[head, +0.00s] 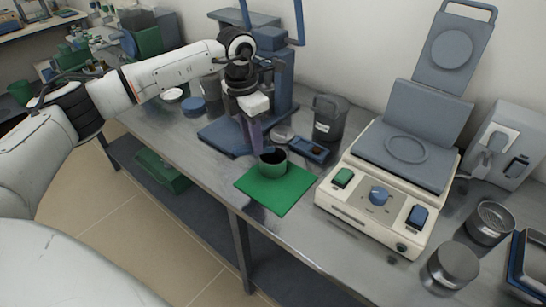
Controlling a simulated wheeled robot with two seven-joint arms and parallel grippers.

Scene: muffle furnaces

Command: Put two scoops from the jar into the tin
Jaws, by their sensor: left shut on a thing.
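My left gripper (256,146) points down just above and behind the tin's left rim. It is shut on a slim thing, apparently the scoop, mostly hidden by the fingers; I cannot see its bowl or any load. My right gripper is not in view.
A small blue tray (312,151) and a round metal lid (283,133) lie between tin and jar. A blue stand (276,85) rises behind my left gripper. A cream heating device (385,185) with its lid raised stands right. Metal containers (454,264) sit at front right.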

